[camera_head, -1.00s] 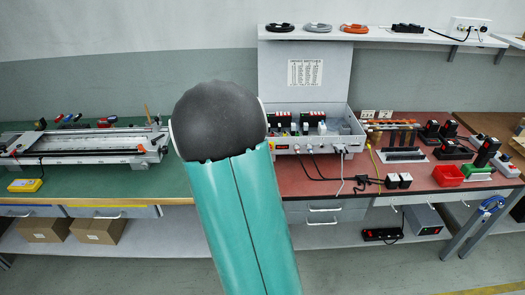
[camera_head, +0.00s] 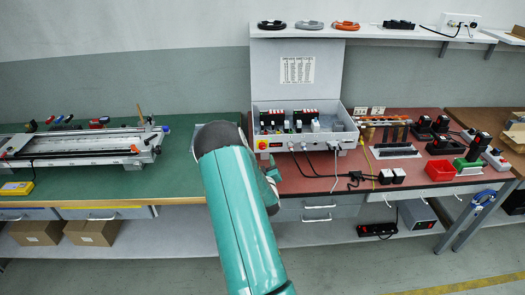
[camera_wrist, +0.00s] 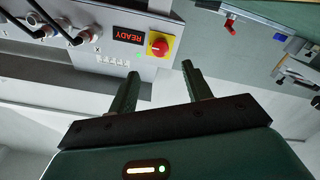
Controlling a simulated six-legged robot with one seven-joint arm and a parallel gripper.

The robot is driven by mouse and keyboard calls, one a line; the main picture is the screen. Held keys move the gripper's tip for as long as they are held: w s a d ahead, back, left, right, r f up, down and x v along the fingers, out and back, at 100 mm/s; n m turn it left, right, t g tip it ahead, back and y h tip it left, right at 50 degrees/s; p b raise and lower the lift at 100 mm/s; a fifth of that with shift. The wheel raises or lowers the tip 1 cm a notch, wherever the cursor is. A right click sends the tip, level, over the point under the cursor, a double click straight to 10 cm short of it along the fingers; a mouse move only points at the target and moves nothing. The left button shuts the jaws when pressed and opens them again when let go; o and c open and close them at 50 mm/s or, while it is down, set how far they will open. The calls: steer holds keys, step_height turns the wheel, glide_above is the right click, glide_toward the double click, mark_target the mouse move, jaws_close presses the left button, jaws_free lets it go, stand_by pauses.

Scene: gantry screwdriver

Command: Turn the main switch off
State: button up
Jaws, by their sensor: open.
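The main switch is a red rotary knob on a yellow square plate (camera_wrist: 160,46). It sits on the front panel of the light grey control box, and in the head view it shows small at the box's front left (camera_head: 263,145). In the wrist view a "READY" display (camera_wrist: 130,36) is lit beside it. My gripper (camera_wrist: 161,74) is open and empty. Its two fingers point toward the panel, with the knob in line with the gap between them and apart from them. In the head view my arm hides most of the gripper.
Dark cables (camera_wrist: 55,28) plug into the same panel beside the display. The control box (camera_head: 330,147) stands on a red-topped bench with its lid raised. A red bin (camera_head: 441,170) and battery tools are to the right. A long fixture (camera_head: 80,143) lies on the green bench at left.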

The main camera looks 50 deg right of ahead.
mark_target(262, 147)
steer(key=x, duration=0.8)
steer(key=shift+w+d, duration=0.2)
steer(key=shift+w, duration=0.1)
steer(key=shift+c, duration=0.2)
steer(key=c, duration=0.9)
